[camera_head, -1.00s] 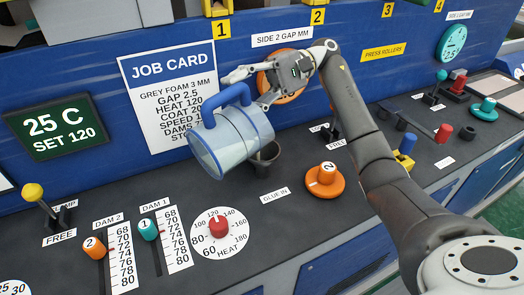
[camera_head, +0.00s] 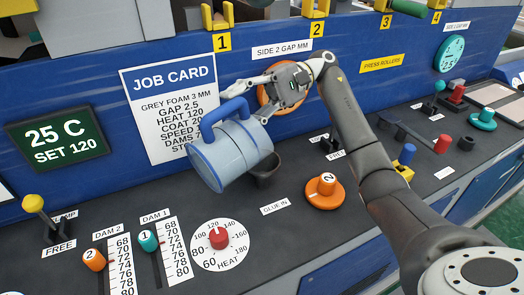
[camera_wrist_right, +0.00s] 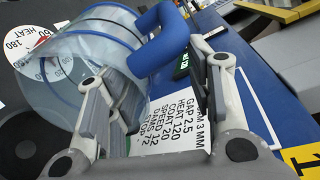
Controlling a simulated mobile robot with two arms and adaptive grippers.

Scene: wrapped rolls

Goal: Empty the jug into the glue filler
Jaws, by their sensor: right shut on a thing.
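The jug (camera_head: 224,158) is a pale, see-through cylinder with blue bands and a thick blue handle (camera_head: 207,123). It is tilted onto its side, and its right end is over or beside the dark cup of the glue filler (camera_head: 266,168). The jug partly hides that cup. My right gripper (camera_head: 246,100) is shut on the jug at the handle side. In the right wrist view the jug (camera_wrist_right: 75,65) lies behind the fingers, with the heat dial seen through it. I cannot tell how much is inside, or whether anything flows. My left gripper is not in view.
The panel holds an orange knob (camera_head: 325,191) right of the filler, a red heat dial (camera_head: 219,238), dam sliders (camera_head: 148,240) and a yellow-topped clamp lever (camera_head: 33,202). The blue wall with the job card (camera_head: 170,78) rises behind. The panel around the GLUE IN label is clear.

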